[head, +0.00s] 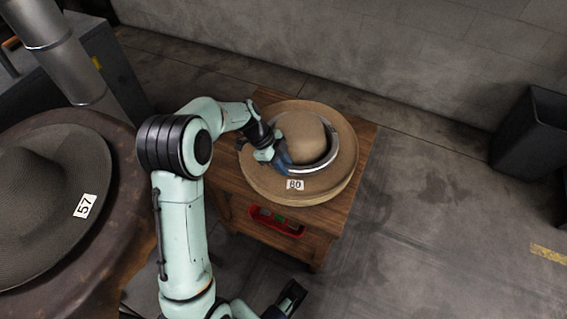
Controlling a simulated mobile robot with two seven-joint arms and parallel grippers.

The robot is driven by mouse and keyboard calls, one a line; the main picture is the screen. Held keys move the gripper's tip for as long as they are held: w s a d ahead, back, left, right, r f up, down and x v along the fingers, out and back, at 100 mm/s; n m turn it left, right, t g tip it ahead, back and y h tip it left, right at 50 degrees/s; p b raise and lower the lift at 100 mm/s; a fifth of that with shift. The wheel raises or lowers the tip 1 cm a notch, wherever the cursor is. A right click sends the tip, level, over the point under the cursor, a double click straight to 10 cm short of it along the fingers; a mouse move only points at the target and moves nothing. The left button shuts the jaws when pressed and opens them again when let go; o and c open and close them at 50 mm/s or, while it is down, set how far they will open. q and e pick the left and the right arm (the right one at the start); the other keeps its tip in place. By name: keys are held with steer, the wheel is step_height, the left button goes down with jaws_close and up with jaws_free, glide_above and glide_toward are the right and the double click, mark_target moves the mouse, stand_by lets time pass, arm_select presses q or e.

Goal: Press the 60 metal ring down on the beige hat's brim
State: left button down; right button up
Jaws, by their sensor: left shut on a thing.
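The beige hat (342,135) lies brim down on a wooden table, its round crown upward. The metal ring (323,166) is silver and lies around the crown, at or just above the brim; I cannot tell whether it touches all round. A white tag (295,185) at the brim's front reads 60 or 80. My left gripper (281,158) is shut on the ring's left side, and its fingers hide that part of the ring. My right gripper (290,299) is dark and low at the bottom edge, away from the hat; its jaws are unclear.
The wooden table (359,163) has a red tray (277,222) with small items below its front edge. A dark hat (40,190) tagged 57 rests on a round brown surface at left. A black bin (528,135) stands at right. The floor between is clear.

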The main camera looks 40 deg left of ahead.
arm_select(q)
steer(key=shift+r, duration=0.5)
steer(key=shift+w, duration=0.1)
steer(key=shift+r, duration=0.35)
step_height(320, 180, up, 12)
steer(key=p, duration=0.6)
arm_select(e)
steer(key=shift+g, duration=0.3)
steer(key=shift+s+r, duration=0.25)
steer(key=shift+r, duration=0.65)
steer(key=shift+s+r, duration=0.25)
steer(key=shift+r, duration=0.65)
steer(key=shift+s+r, duration=0.25)
steer(key=shift+r, duration=0.65)
arm_select(q)
steer(key=shift+f, duration=0.1)
